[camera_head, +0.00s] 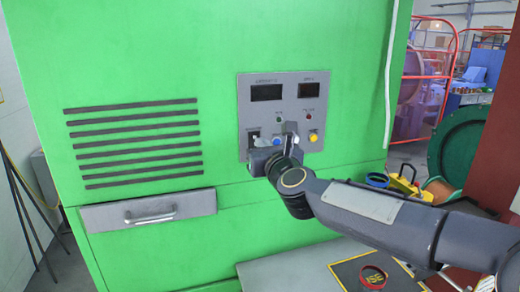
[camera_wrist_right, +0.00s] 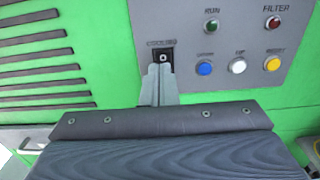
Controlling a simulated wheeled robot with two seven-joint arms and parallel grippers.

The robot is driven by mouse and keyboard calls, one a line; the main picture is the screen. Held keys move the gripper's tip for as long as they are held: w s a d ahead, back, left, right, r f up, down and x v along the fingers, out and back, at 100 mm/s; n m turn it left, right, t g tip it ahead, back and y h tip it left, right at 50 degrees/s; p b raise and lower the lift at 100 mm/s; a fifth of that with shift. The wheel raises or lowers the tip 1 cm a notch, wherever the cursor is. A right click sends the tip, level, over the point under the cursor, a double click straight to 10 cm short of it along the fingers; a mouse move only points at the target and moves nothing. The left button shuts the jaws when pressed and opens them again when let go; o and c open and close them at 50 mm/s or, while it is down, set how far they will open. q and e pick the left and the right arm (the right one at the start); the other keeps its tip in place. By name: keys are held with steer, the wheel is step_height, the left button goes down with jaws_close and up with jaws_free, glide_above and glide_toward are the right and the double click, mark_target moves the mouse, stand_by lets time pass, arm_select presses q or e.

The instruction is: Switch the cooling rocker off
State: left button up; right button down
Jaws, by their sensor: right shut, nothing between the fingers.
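The cooling rocker (camera_wrist_right: 162,57) is a small black switch at the left of the grey control panel (camera_head: 243,92), under a label reading "COOLING" in the right wrist view. In the head view the rocker (camera_head: 254,134) shows just left of my gripper. My right gripper (camera_wrist_right: 159,70) is shut and empty, its fingertips at the lower edge of the rocker. Its tips cover the rocker's lower part, and I cannot tell whether they touch it. The right gripper also shows in the head view (camera_head: 258,141), in front of the panel. My left gripper is out of view.
Right of the rocker are a blue button (camera_wrist_right: 205,68), a white button (camera_wrist_right: 237,66) and a yellow button (camera_wrist_right: 273,63). Above them are a green RUN lamp (camera_wrist_right: 211,27) and a red FILTER lamp (camera_wrist_right: 273,22). A drawer handle (camera_head: 150,215) juts out at lower left.

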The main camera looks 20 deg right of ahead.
steer(key=s+r, duration=0.1)
steer(key=s, duration=0.7)
steer(key=shift+s+d, duration=0.2)
steer(key=shift+s, duration=0.1)
